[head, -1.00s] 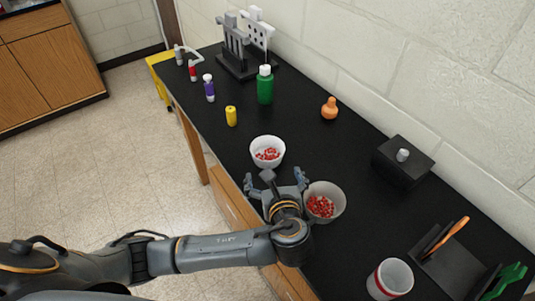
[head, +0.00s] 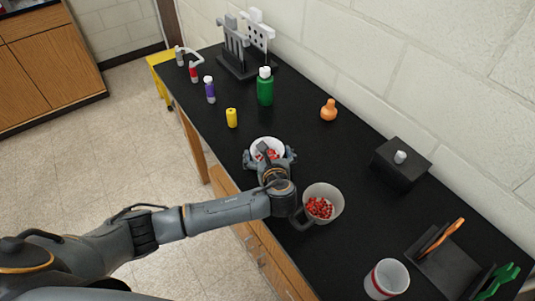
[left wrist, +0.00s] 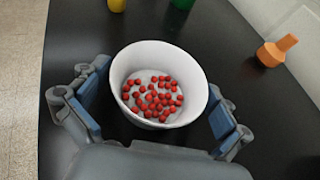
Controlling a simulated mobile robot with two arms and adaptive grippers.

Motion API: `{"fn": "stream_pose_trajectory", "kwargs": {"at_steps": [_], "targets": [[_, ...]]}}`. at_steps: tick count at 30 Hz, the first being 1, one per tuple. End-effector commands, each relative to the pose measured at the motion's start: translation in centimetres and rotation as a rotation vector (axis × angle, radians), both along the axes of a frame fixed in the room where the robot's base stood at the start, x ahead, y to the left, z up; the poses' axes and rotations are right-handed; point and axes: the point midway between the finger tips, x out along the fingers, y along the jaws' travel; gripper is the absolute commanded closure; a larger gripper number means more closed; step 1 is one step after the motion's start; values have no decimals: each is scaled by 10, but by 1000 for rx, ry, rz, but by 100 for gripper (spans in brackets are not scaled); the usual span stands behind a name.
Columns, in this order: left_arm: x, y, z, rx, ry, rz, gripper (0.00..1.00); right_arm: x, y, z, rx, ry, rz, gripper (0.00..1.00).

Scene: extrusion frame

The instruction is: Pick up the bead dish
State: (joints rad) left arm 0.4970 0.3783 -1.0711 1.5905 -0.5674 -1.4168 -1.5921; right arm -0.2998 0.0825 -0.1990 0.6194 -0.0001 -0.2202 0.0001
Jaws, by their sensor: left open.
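The bead dish (head: 267,145) is a small white bowl with red beads, upright on the black bench near its left edge. It also shows in the left wrist view (left wrist: 197,82), its rim whole and beads inside. My left gripper (head: 268,158) is open at the dish, with its fingers to either side of the near part of the bowl. In the left wrist view the fingers (left wrist: 151,112) stand apart from the dish's walls. In the head view the gripper hides the dish's near side. My right gripper is not in view.
A yellow bottle (head: 232,118) and a green bottle (head: 265,88) stand beyond the dish. A black box (head: 402,168) is at the right. Bench between is clear.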

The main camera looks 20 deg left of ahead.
Motion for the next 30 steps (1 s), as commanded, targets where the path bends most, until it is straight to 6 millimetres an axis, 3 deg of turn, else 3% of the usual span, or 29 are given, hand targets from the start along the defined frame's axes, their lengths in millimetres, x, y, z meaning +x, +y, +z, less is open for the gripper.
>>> {"fn": "stream_pose_trajectory", "kwargs": {"at_steps": [8,15,25,30], "targets": [[3,1,-2,-1,-1,-1,0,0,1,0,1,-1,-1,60],[3,1,-2,-1,1,-1,47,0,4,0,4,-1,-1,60],[3,1,0,-1,-1,-1,47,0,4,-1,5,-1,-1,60],[3,0,13,-4,-3,-2,47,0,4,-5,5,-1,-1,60]]}}
